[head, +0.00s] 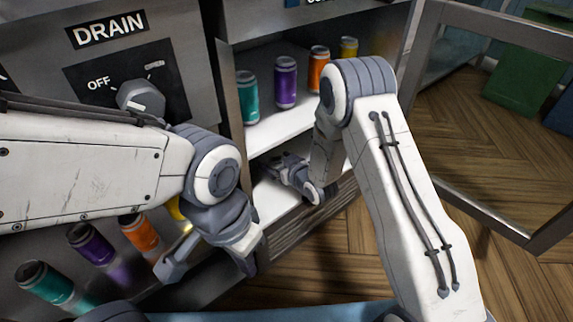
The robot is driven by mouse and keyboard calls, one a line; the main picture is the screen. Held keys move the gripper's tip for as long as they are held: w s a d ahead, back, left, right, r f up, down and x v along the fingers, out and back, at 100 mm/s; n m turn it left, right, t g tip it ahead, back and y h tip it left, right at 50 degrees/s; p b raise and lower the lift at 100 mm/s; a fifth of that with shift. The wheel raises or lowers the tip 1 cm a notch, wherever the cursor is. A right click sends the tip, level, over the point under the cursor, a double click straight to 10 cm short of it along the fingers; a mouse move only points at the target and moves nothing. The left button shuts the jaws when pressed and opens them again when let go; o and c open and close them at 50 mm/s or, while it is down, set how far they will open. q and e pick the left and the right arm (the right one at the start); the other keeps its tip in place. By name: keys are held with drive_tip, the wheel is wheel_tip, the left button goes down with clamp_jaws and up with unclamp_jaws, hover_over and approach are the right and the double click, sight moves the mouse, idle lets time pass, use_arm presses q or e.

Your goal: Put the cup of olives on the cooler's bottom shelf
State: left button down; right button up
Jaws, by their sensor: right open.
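The cup of olives does not show in the head view. The cooler stands open, and its bottom shelf (272,198) shows as a pale surface below the shelf with cans. My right gripper (274,170) is inside the cooler, low over or at the bottom shelf. It is open, and I see no cup between its fingers, though the arm and shadow hide part of that spot. My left gripper (206,267) is in front of the fryer panel, lower left of the cooler opening. Its fingers are apart, with nothing seen between them.
Teal (247,97), purple (286,82), orange (318,67) and yellow (348,48) cans stand on the upper shelf. The glass door (481,212) is swung open at right. The fryer's drain knob (141,98) is at left. Similar cans (91,244) show lower left, possibly reflected.

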drive_tip(key=s+d+r+g+h+p, duration=0.1)
drive_tip(key=s+r+g, duration=0.3)
drive_tip(key=s, duration=0.9)
drive_tip(key=s+d+r+n+g+h+p, duration=0.1)
drive_tip(key=s+r+g, duration=0.3)
drive_tip(key=s+r, duration=0.6)
drive_tip(key=s+d+r+g+h+p, duration=0.2)
drive_tip(key=s+r, duration=0.4)
drive_tip(key=s, duration=1)
drive_tip(key=shift+r+g+h, duration=0.4)
drive_tip(key=shift+g+h, duration=0.4)
drive_tip(key=shift+g, duration=0.1)
